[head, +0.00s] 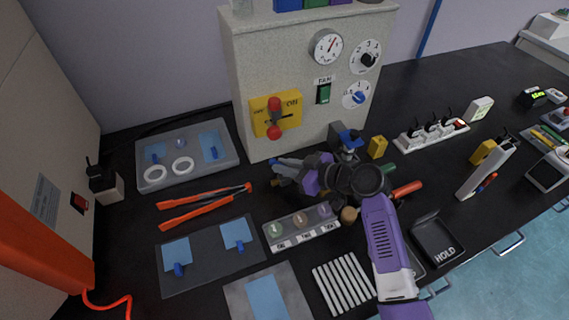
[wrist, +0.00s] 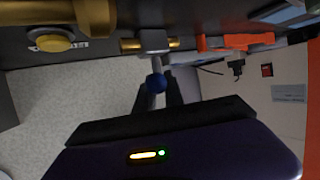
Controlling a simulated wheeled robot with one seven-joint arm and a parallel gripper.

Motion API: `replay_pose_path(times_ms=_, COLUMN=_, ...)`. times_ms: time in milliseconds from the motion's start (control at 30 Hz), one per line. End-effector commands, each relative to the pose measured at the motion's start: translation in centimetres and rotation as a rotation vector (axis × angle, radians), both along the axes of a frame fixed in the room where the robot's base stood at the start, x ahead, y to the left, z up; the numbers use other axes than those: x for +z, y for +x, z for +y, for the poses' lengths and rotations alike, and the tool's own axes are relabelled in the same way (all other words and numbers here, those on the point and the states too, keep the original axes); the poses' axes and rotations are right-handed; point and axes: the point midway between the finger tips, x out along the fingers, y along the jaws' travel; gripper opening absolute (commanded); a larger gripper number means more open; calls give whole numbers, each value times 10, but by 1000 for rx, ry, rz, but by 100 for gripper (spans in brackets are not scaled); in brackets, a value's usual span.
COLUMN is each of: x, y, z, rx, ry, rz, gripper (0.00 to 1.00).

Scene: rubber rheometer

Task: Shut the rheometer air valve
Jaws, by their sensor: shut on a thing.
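The air valve (wrist: 150,42) shows in the wrist view as a pale metal body with brass pipe ends on both sides. Its lever stands out from the body and ends in a blue ball knob (wrist: 156,84). My gripper (wrist: 157,92) has its two dark fingers on either side of the lever at the knob and is shut on it. In the head view my gripper (head: 279,163) is low in front of the grey rheometer cabinet (head: 300,95). My wrist and fingers hide most of the valve there, so its lever angle cannot be told from that view.
Orange-handled tongs (head: 200,205) lie left of my gripper. A tray with white rings (head: 202,135) stands at the back left. A sample rack (head: 303,228) lies below my wrist. A yellow switch plate with a red handle (head: 275,114) is on the cabinet above.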

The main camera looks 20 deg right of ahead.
Motion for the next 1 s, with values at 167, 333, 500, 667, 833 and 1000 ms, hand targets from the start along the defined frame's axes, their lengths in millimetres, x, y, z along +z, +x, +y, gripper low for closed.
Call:
replay_pose_path(times_ms=167, x=3, y=-1, z=9, rx=-153, ry=-1, rz=4, gripper=0)
replay_pose_path(times_ms=333, x=4, y=1, z=8, rx=-282, ry=0, rz=2, gripper=0)
replay_pose_path(times_ms=500, x=4, y=1, z=7, rx=-365, ry=-1, rz=3, gripper=0)
replay_pose_path(times_ms=667, x=4, y=2, z=7, rx=-421, ry=1, rz=1, gripper=0)
replay_pose_path(times_ms=833, x=4, y=3, z=6, rx=-474, ry=1, rz=1, gripper=0)
replay_pose_path(times_ms=1000, x=3, y=3, z=6, rx=-516, ry=1, rz=1, gripper=0)
